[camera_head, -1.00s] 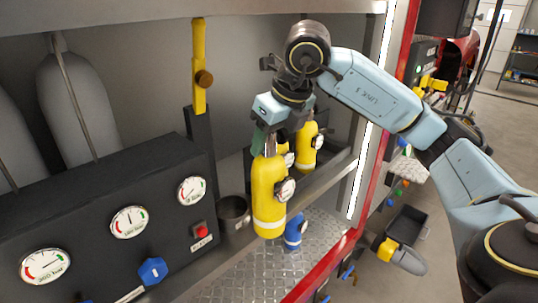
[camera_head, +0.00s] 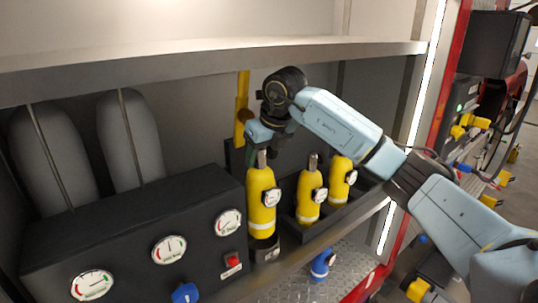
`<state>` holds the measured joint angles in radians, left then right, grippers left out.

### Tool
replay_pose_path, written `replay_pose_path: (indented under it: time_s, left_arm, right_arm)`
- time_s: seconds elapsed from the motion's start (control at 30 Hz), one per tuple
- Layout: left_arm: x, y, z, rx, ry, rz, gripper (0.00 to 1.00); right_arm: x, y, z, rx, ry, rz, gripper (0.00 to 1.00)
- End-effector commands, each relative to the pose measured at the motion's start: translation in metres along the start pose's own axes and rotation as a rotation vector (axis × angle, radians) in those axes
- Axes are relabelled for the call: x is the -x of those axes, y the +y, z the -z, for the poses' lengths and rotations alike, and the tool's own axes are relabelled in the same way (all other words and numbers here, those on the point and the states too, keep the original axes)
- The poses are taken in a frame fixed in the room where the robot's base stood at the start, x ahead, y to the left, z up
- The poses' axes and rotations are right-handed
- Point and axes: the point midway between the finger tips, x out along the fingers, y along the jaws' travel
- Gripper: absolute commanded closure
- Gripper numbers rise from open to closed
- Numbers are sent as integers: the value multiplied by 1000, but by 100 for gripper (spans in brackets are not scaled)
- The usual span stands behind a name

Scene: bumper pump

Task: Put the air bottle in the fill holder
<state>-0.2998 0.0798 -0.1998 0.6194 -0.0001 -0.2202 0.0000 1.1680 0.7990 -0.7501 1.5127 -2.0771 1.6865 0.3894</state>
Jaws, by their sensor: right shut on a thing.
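A yellow air bottle (camera_head: 261,197) with a white band and a gauge on its side stands upright. The fill holder (camera_head: 266,250), a dark round cup, is at the right end of the black gauge panel. The bottle's lower end is at the mouth of the cup; how deep it sits I cannot tell. My right gripper (camera_head: 263,150) is at the bottle's neck, shut on it from above. The fingertips are partly hidden. My left gripper is not in view.
Two more yellow bottles (camera_head: 311,197) (camera_head: 340,181) stand in a dark tray to the right. The black panel (camera_head: 130,235) with gauges and a red button is on the left. A metal shelf (camera_head: 200,62) runs overhead. A blue object (camera_head: 321,265) lies on the tread plate below.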

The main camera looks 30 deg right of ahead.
Motion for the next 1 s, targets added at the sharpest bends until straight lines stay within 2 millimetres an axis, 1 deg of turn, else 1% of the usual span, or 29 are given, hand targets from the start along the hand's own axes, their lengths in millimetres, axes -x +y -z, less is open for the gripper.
replay_pose_path:
  time_s: [0.3, 0.57, 0.8, 1.0]
  left_arm:
    - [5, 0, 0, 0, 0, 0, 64]
    - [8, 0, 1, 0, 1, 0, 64]
    - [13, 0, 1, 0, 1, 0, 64]
    - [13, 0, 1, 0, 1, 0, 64]
  right_arm:
    - [-23, -1, 11, -1, -4, -1, 100]
    - [-35, -1, 16, -1, -3, -2, 100]
    - [-58, -1, 26, -1, -3, -1, 100]
    - [-60, -1, 26, -1, -6, -2, 100]
